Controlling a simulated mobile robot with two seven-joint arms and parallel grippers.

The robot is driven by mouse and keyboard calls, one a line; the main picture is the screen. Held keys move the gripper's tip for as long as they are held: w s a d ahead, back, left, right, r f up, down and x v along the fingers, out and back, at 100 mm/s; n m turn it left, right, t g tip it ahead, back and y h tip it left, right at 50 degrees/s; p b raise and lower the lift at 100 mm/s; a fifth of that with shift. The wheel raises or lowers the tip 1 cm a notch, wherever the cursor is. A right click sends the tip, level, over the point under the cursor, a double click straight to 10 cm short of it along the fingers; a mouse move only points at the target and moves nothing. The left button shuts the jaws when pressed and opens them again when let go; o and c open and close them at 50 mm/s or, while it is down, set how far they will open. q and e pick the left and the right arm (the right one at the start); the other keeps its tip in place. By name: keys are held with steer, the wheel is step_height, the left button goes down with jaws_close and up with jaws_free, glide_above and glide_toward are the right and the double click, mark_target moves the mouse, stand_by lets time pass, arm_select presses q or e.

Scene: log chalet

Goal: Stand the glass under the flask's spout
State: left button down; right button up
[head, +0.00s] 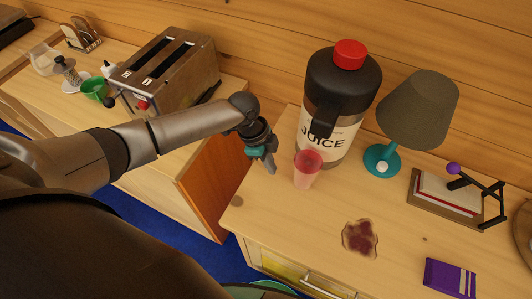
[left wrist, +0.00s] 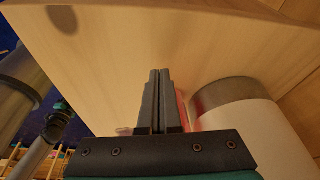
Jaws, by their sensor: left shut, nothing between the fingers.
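The flask (head: 340,95) is a large dark jar with a red knob and a "JUICE" label, upright near the back of the wooden cabinet top. Its black spout (head: 322,123) points toward the front. The pinkish see-through glass (head: 306,171) stands upright close in front of the flask, with its rim just below the spout in the picture. My left gripper (head: 270,165) is shut and empty, left of the glass and apart from it. In the left wrist view its closed fingers (left wrist: 158,98) partly hide the glass, and the flask (left wrist: 240,115) is at right.
A teal-based lamp (head: 382,158) stands right of the flask. A toaster (head: 165,75) and a green cup (head: 96,89) stand on the left counter.

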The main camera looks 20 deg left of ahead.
mark_target(294, 173)
arm_select(q)
steer(key=d, duration=0.3)
steer(key=shift+w+d+f+p, duration=0.2)
steer(key=shift+f+p, duration=0.1)
steer(key=shift+f, duration=0.1)
steer(key=shift+d, duration=0.45)
arm_select(e)
steer(key=shift+w+r, duration=0.25)
steer(key=shift+w, duration=0.4)
arm_select(q)
steer(key=shift+w, duration=0.1)
steer(key=shift+w+d, duration=0.15)
steer(key=shift+d, duration=0.9)
arm_select(e)
steer(key=shift+s+r, duration=0.15)
steer(key=shift+s, duration=0.05)
arm_select(q)
steer(key=shift+a, duration=0.1)
arm_select(e)
steer(key=shift+a, duration=0.1)
